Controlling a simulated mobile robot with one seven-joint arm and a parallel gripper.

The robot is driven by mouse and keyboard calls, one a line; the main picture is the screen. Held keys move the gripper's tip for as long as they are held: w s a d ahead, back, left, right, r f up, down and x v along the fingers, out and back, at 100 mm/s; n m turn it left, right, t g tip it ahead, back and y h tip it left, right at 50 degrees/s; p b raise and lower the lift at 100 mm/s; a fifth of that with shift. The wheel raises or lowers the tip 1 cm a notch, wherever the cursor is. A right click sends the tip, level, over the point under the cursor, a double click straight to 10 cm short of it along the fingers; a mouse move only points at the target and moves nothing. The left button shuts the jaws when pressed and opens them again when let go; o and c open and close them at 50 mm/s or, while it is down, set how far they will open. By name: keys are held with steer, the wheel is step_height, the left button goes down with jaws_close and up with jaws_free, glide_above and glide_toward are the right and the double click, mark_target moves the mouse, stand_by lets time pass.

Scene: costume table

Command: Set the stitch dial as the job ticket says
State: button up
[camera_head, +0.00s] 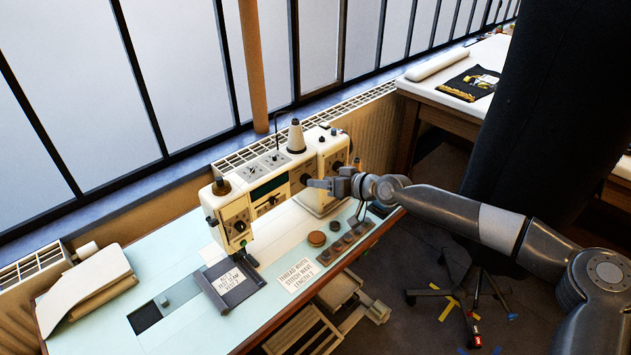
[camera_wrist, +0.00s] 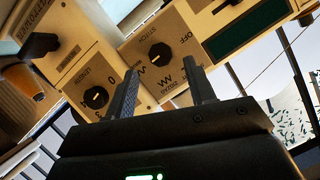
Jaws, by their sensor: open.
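The cream sewing machine (camera_head: 285,185) stands on the pale table, its dial panel facing my gripper. The stitch dial (camera_wrist: 160,54) is a round black knob on a cream plate, with printing around it, including a zigzag mark; its exact pointer setting is hard to tell. My gripper (camera_wrist: 163,72) is open and empty, its fingers apart on either side of the dial in the wrist view; contact is not clear. In the head view my gripper (camera_head: 317,184) is at the machine's front. The job ticket (camera_head: 298,274), a white card, appears to read "thread white, stitch wave, length 2".
The length dial (camera_wrist: 96,97), another black knob, is close beside the stitch dial. A second printed card (camera_head: 228,280) lies under the needle end. Brown and grey round pieces (camera_head: 317,238) sit near the table's front edge. Folded cloth (camera_head: 95,285) lies at left.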

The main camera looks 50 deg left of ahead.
steer(key=v, duration=0.7)
steer(key=shift+s+d+f, duration=0.1)
steer(key=shift+d, duration=0.05)
stand_by(0.3)
steer(key=s+d+f+t+h, duration=0.2)
steer(key=d+f+h, duration=0.45)
steer(key=d, duration=0.45)
steer(key=w+d+r+m+t+h, duration=0.2)
steer(key=d+h, duration=0.1)
steer(key=d, duration=0.7)
steer(key=w+d+r+m+t+h, duration=0.1)
steer(key=d+r+m+h, duration=0.15)
steer(key=d, duration=0.75)
steer(key=s+d+r+m+t+h, duration=0.1)
steer(key=s+d+r+m, duration=0.1)
steer(key=d+r, duration=0.45)
steer(key=s+d+r+m+t+h, duration=0.1)
steer(key=s+d+r+m+h, duration=0.15)
steer(key=d, duration=0.75)
steer(key=s+d+r+m+y, duration=0.2)
steer(key=s+d+r+m, duration=0.3)
steer(key=s+d, duration=0.5)
steer(key=s+r, duration=0.1)
steer(key=s, duration=0.1)
steer(key=shift+s+d+m+t, duration=0.3)
steer(key=shift+d+m+t, duration=0.1)
